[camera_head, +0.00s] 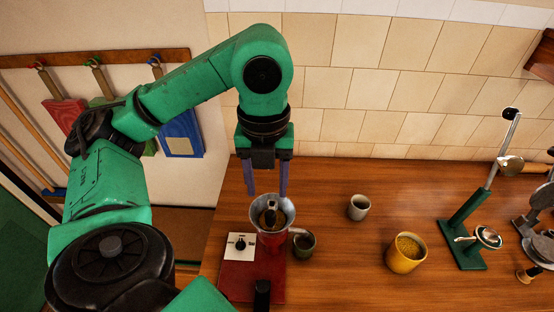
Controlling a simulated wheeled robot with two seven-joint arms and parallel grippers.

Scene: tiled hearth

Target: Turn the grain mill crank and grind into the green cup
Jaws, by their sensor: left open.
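A red-based device with a flared metal hopper (272,212), which looks like the grain mill, stands at the table's left front. Its white plate carries a black knob (240,243); I cannot clearly make out a crank. A small dark green cup (304,243) stands close against its right side; I cannot see what is inside. My left gripper (267,192) points down just above and behind the hopper, its two purple fingers apart with nothing between them. My right gripper is not in view.
A grey cup (359,207) and a yellow cup of grain (405,257) stand to the right. A green lever stand (462,225) and a grey metal device (541,205) are farther right. A tiled wall (400,90) is behind; boards hang at left. Wood is clear between the cups.

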